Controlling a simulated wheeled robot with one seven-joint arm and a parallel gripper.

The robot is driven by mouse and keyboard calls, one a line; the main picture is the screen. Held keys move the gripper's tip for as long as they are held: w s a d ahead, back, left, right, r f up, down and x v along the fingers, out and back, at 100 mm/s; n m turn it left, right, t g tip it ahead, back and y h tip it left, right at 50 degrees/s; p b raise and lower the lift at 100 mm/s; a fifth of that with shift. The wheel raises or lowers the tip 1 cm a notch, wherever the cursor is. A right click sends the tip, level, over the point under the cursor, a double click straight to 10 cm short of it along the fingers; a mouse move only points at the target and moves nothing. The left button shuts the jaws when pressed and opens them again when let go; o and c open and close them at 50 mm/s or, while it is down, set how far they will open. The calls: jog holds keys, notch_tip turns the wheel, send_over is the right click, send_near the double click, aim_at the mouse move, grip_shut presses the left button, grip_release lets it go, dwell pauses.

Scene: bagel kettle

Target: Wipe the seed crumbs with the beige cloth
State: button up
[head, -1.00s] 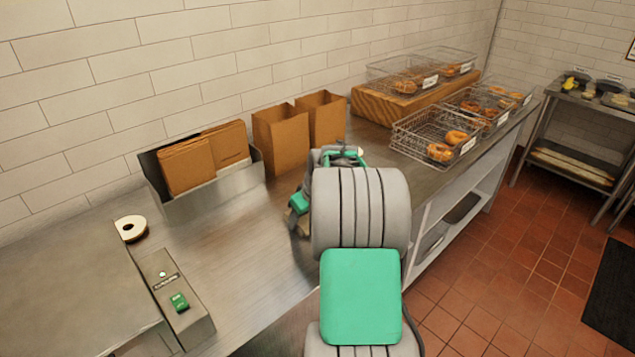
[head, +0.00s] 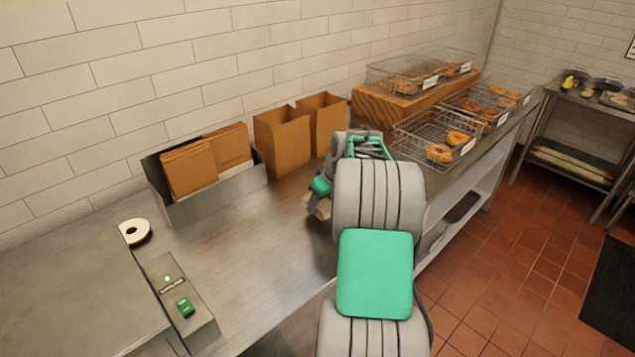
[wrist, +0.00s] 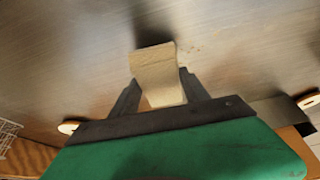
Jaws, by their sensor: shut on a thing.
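My gripper (wrist: 157,88) is shut on the beige cloth (wrist: 155,68), which sticks out beyond the fingertips in the wrist view. The cloth also shows in the head view (head: 322,210) as a small pale patch below the gripper, close to the steel counter. Whether it touches the counter I cannot tell. A few faint specks, which look like the seed crumbs (wrist: 190,48), lie on the counter just right of the cloth in the wrist view. In the head view my arm hides the counter around the gripper, and no crumbs can be made out there.
Two open paper bags (head: 283,140) stand behind the gripper against the wall. A steel holder (head: 215,199) with folded bags is to the left. Wire baskets of bagels (head: 430,150) stand to the right. The counter (head: 240,250) is clear between the holder and the green-button box (head: 190,318).

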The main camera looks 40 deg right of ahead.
aim_at(321, 203)
jog(key=shift+r+p, duration=1.15)
jog(key=shift+r, duration=1.15)
